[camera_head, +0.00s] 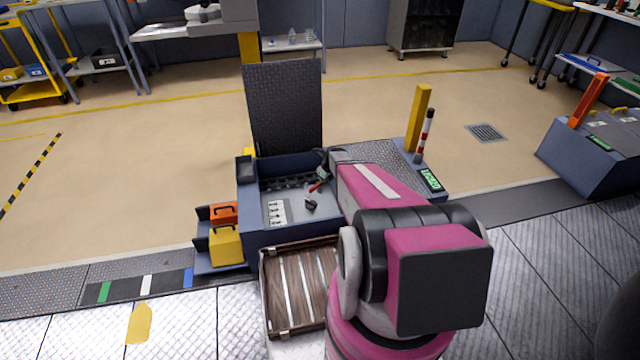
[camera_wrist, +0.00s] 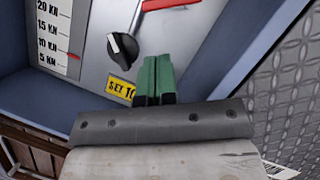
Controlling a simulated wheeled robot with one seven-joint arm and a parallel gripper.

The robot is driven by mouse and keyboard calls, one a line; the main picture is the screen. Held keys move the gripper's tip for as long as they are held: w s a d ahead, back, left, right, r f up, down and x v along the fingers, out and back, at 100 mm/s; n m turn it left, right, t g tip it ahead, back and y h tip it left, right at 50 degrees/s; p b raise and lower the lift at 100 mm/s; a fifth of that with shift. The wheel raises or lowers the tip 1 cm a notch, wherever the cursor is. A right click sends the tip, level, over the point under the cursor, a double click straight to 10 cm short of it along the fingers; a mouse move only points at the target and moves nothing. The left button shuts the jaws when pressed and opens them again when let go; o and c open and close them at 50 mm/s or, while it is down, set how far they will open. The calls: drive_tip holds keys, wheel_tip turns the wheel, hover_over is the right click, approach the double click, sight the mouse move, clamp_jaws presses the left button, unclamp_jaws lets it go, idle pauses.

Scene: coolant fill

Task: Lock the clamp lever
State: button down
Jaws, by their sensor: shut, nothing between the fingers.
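A red lever (camera_head: 315,187), which looks like the clamp lever, is on the grey panel inside the open blue box. In the wrist view its red bar (camera_wrist: 162,4) is cut off by the top edge, so its full position is hidden. My gripper (camera_wrist: 157,74) has its green fingers shut together and empty, over the panel, with the red bar beyond the tips. A black knob (camera_wrist: 123,48) with a white mark is left of the fingertips; it also shows in the head view (camera_head: 311,204). I cannot tell whether the fingers touch anything.
A force scale (camera_wrist: 52,38) with a red pointer and a yellow SET label (camera_wrist: 120,89) are on the panel. The box's dark lid (camera_head: 285,108) stands upright behind. The blue box wall (camera_wrist: 250,45) rises right of my fingers. A yellow post (camera_head: 418,118) stands right.

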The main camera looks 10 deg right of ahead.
drive_tip(key=x, duration=0.9)
drive_tip(key=shift+f, duration=0.3)
drive_tip(key=shift+a, duration=0.1)
